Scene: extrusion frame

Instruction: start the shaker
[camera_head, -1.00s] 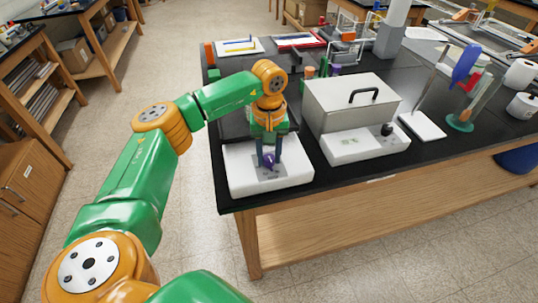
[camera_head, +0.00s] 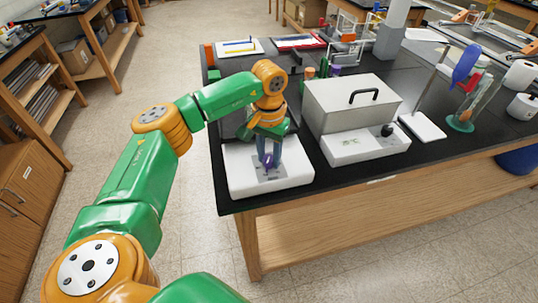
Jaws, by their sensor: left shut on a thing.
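The shaker (camera_head: 238,172) is a white, low unit at the near left corner of the black-topped bench, with a dark part behind its front panel. A small purple knob (camera_head: 267,162) sits on the grey patch of its front panel. My left gripper (camera_head: 268,157) reaches down over the panel from above and is shut on the knob. The fingers and wrist hide part of the knob and the panel. My right gripper is not in view.
A lidded steel bath (camera_head: 352,101) with a black handle and black knob (camera_head: 387,130) stands close to the right of the shaker. A white stand base (camera_head: 421,126) and a blue-and-green stand (camera_head: 461,122) are farther right. Small coloured bottles (camera_head: 334,71) stand behind the bath.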

